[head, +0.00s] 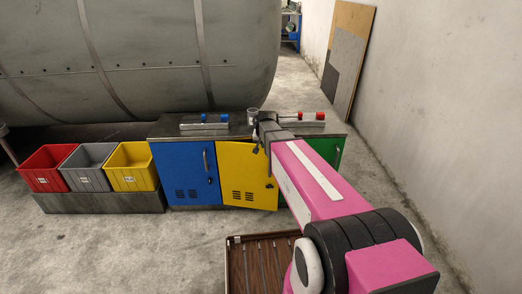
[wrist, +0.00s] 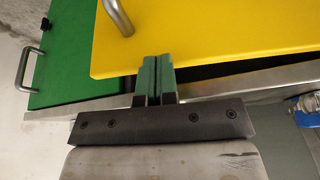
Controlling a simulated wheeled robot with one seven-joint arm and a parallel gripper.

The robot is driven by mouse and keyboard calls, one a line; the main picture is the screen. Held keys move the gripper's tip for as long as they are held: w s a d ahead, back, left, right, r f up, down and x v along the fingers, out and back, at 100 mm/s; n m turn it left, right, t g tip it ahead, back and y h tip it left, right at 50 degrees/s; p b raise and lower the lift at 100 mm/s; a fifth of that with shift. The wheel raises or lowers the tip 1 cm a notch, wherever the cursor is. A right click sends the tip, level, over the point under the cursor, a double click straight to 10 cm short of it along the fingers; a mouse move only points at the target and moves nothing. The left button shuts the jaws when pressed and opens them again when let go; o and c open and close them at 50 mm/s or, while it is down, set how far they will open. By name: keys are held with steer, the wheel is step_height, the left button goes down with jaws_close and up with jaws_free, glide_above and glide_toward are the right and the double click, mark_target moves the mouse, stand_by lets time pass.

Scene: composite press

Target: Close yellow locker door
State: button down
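The yellow locker door (head: 243,178) stands slightly ajar in the middle of the low cabinet, its lower edge out from the front. In the wrist view the yellow door (wrist: 220,35) fills the upper right, with a dark gap between its edge and the metal cabinet frame. Its metal handle (wrist: 119,16) shows at the top. My gripper (wrist: 156,75) has its green fingers together, with nothing visible between them, at the door's edge; I cannot tell whether they touch it. In the head view my gripper (head: 264,137) is by the door's upper right corner, partly hidden by my arm.
A blue door (head: 185,175) is shut on the left; a green door (head: 337,150) is on the right, mostly behind my arm. Red (head: 47,170), grey (head: 88,169) and yellow (head: 131,167) bins stand left. A brown slatted tray (head: 236,268) lies on the floor in front.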

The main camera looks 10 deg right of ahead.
steer(key=shift+w+d, duration=0.3)
steer(key=shift+w, duration=0.5)
